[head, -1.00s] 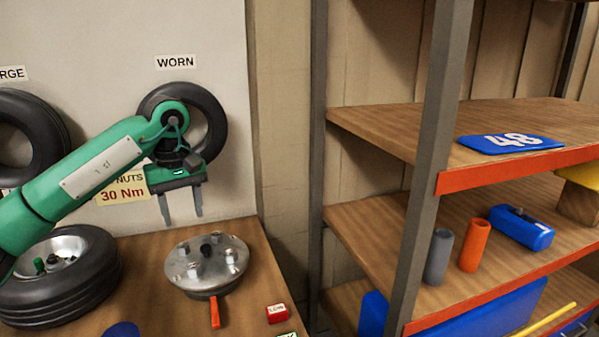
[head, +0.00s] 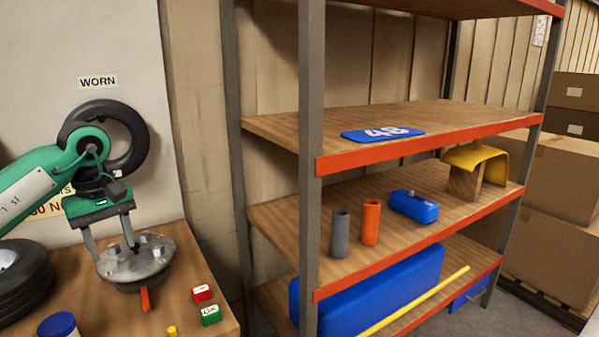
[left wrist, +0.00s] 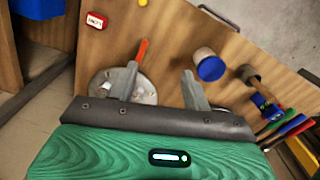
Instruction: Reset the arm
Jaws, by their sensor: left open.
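My left arm comes in from the left in the head view. Its green and black gripper (head: 110,238) is open and empty, pointing down in front of the round metal hub plate with studs (head: 150,262). In the left wrist view the two fingers of my left gripper (left wrist: 158,88) are spread apart with nothing between them. The hub plate (left wrist: 140,90) lies beyond the left finger there, with its orange-red handle (left wrist: 142,50) pointing away. I cannot tell how far the fingertips are above the plate. My right gripper does not show.
A wheel (head: 22,280) lies on the workbench (head: 190,317) at left. Red (head: 203,294) and green (head: 211,315) blocks and a blue-lidded jar (head: 58,325) are near its front. A shelf upright (head: 311,150) stands right of the bench. A tyre (head: 135,130) hangs behind my arm.

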